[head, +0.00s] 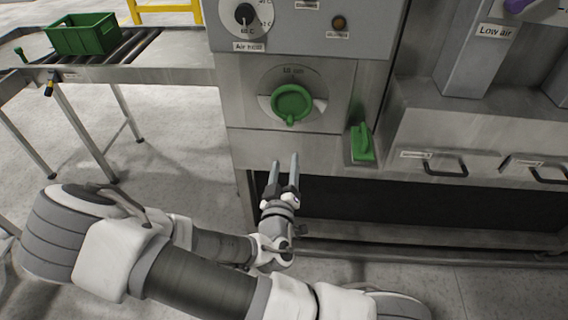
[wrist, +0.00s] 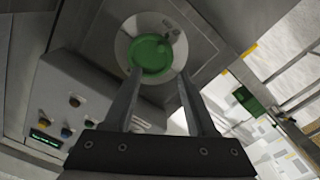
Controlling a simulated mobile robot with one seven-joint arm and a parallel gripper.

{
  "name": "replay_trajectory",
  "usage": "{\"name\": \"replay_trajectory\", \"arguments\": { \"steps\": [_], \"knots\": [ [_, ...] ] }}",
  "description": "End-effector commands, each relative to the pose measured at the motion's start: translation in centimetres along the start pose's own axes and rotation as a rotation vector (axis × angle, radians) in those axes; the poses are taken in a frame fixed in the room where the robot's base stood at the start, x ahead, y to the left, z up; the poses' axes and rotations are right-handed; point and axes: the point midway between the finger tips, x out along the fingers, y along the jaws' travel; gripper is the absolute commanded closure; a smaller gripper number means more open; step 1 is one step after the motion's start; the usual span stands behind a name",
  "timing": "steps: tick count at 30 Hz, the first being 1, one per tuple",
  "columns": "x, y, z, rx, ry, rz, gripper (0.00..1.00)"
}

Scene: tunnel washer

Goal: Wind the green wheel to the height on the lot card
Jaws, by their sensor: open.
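The green wheel (head: 291,103) is on the grey front panel of the machine, on a pale round dial with small marks above it. It also shows in the wrist view (wrist: 150,56), just beyond the fingertips. My gripper (head: 285,160) is open and empty, below and in front of the wheel in the head view. In the wrist view my gripper (wrist: 158,76) has its two fingers apart and pointing toward the wheel, and I cannot tell whether they touch it. I cannot make out a lot card in either view.
A green lever (head: 362,143) sticks out to the right of the wheel. A black knob (head: 244,13) is above left. Drawer handles (head: 445,167) are at right. A green crate (head: 84,36) stands on a roller conveyor at left. A box with buttons and a lit display (wrist: 46,138) shows at left.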

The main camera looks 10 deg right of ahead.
Motion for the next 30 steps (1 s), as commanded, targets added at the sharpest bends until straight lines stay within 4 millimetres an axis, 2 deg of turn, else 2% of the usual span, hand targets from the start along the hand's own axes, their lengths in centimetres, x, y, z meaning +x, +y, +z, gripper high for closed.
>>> {"name": "replay_trajectory", "arguments": {
  "steps": [3,9,25,30],
  "knots": [
    [-1.3,0.1,-0.2,-0.001,0.0,-0.003,0.43],
    [-2.3,0.0,0.0,-0.002,0.0,-0.002,0.43],
    [-2.3,0.0,0.1,0.001,-0.002,-0.001,0.43],
    [-2.1,-0.2,1.1,0.058,-0.099,-0.003,0.43]
  ]
}}
